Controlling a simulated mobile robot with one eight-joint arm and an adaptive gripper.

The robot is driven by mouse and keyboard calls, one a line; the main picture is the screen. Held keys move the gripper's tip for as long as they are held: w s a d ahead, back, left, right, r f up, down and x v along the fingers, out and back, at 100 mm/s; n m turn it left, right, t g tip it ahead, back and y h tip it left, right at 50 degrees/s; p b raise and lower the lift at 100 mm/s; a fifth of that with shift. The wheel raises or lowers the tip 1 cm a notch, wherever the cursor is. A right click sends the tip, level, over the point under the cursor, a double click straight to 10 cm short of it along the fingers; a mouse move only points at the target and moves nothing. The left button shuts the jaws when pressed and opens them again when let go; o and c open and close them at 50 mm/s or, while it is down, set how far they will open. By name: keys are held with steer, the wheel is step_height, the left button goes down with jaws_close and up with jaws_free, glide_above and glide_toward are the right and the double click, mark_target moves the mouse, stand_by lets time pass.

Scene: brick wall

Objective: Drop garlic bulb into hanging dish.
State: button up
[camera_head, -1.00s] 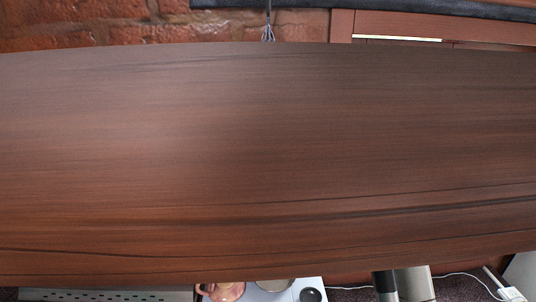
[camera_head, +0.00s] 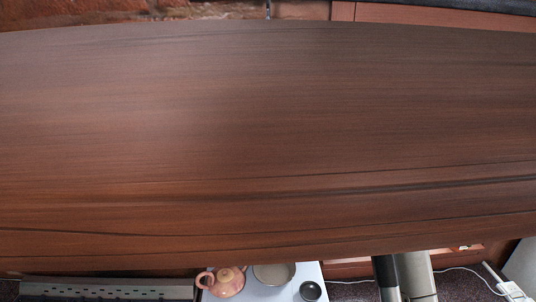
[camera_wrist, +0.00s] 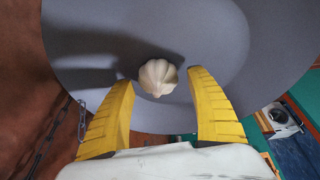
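The garlic bulb (camera_wrist: 158,77) is whitish and ribbed. In the wrist view it shows against the inside of a wide grey-blue dish (camera_wrist: 215,35) and seems to lie in it. My gripper (camera_wrist: 161,79) has two yellow fingers spread apart, one to each side of the bulb, with gaps between them and it. A metal chain (camera_wrist: 82,120) hangs at the dish's left edge.
A broad dark wooden surface (camera_head: 260,130) fills most of the head view and blocks what lies behind. Below it, a white table (camera_head: 285,291) holds a pinkish teapot (camera_head: 226,281), a bowl (camera_head: 274,273) and a dark cup (camera_head: 311,291). A brick wall (camera_head: 90,15) stands behind.

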steer(key=v, duration=0.8)
steer(key=shift+r+p, duration=0.3)
steer(key=shift+r, duration=0.05)
steer(key=shift+a, duration=0.1)
